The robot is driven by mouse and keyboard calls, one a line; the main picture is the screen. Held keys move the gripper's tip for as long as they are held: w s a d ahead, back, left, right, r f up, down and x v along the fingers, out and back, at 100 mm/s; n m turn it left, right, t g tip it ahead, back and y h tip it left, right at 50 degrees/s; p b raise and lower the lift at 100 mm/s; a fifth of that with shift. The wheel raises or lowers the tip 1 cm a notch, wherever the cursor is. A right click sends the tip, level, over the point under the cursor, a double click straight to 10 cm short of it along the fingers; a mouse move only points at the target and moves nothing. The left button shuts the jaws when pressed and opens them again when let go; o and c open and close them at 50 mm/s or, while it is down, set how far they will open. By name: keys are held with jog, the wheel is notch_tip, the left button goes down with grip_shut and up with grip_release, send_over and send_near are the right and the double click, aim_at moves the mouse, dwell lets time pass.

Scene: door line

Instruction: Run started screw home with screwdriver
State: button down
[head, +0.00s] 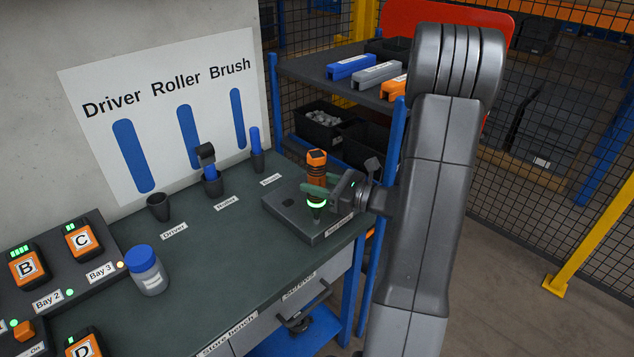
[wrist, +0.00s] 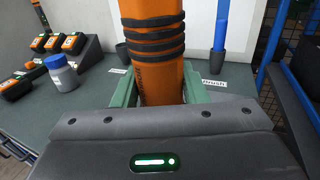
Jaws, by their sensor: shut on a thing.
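An orange and black screwdriver (head: 316,166) stands upright over a dark grey block (head: 285,219) at the right end of the bench. My gripper (head: 318,190) is shut on it, with green fingers on either side of its body. In the wrist view the screwdriver (wrist: 155,50) fills the middle, between the green fingers (wrist: 155,88). A lit green ring shows low on the screwdriver in the head view. Its tip reaches down to the block near its label. The screw is too small or hidden to tell, so I cannot see how deep it sits.
The Driver cup (head: 159,207) is empty. The Roller cup (head: 212,186) and Brush cup (head: 257,161) hold tools. A blue-capped jar (head: 146,270) and a battery charger (head: 62,262) stand at left. A shelf rack (head: 345,84) is behind. The mid-bench is clear.

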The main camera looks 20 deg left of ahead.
aim_at(326, 160)
dwell(0.4)
jog(key=shift+r+p, duration=2.75)
jog(key=shift+r, duration=0.75)
